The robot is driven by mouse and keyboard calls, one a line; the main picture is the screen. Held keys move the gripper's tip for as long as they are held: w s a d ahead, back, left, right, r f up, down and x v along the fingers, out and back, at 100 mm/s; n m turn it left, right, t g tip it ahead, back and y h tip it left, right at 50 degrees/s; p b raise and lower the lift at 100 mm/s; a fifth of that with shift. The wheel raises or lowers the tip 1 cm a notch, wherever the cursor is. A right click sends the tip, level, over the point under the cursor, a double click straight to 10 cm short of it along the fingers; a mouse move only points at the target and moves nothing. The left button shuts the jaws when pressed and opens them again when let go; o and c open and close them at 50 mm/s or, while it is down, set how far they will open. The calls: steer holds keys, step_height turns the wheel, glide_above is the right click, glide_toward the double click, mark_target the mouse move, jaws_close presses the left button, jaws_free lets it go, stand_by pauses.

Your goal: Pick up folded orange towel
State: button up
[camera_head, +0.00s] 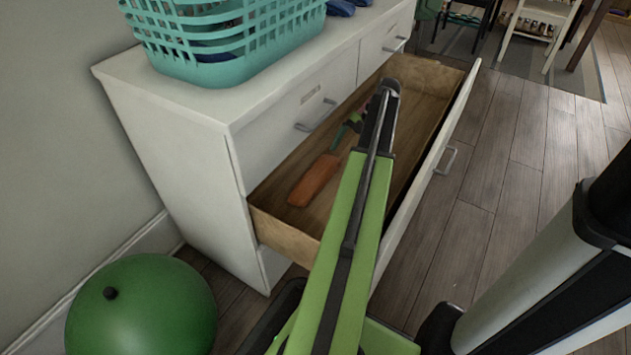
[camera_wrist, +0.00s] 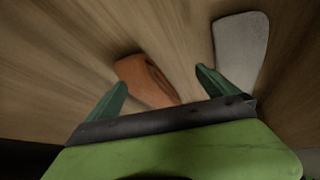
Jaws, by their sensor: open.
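The orange towel (camera_head: 315,180) lies flat and narrow on the wooden floor of the open drawer (camera_head: 425,110). In the wrist view the orange towel (camera_wrist: 147,80) shows between my green fingertips, its near end hidden by the dark gripper edge. My gripper (camera_wrist: 160,90) is open, with one finger on each side of the towel. In the head view my gripper (camera_head: 343,135) is down inside the drawer at the towel's far end, partly hidden by my arm. I cannot tell whether the fingers touch the towel.
A pale grey, rounded flat object (camera_wrist: 240,48) lies right of my right finger. The white dresser (camera_head: 180,120) carries a teal basket (camera_head: 225,50). A green ball (camera_head: 140,305) sits on the floor at left. The drawer's walls surround my gripper.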

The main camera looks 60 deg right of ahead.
mark_target(319, 171)
steer(key=w+a, duration=0.1)
steer(key=a, duration=0.1)
steer(key=w+a, duration=0.1)
steer(key=a, duration=0.1)
steer(key=w+a, duration=0.1)
steer(key=a, duration=0.1)
steer(key=shift+w+a, duration=0.2)
steer(key=shift+a, duration=0.05)
steer(key=shift+w+a, duration=0.3)
steer(key=shift+a, duration=0.3)
steer(key=shift+w+a, duration=0.25)
steer(key=shift+a, duration=0.3)
steer(key=b+x, duration=0.3)
steer(key=shift+d+f, duration=0.1)
steer(key=shift+f, duration=0.1)
steer(key=shift+w+r, duration=0.1)
steer(key=shift+r, duration=0.1)
steer(key=shift+c, duration=0.4)
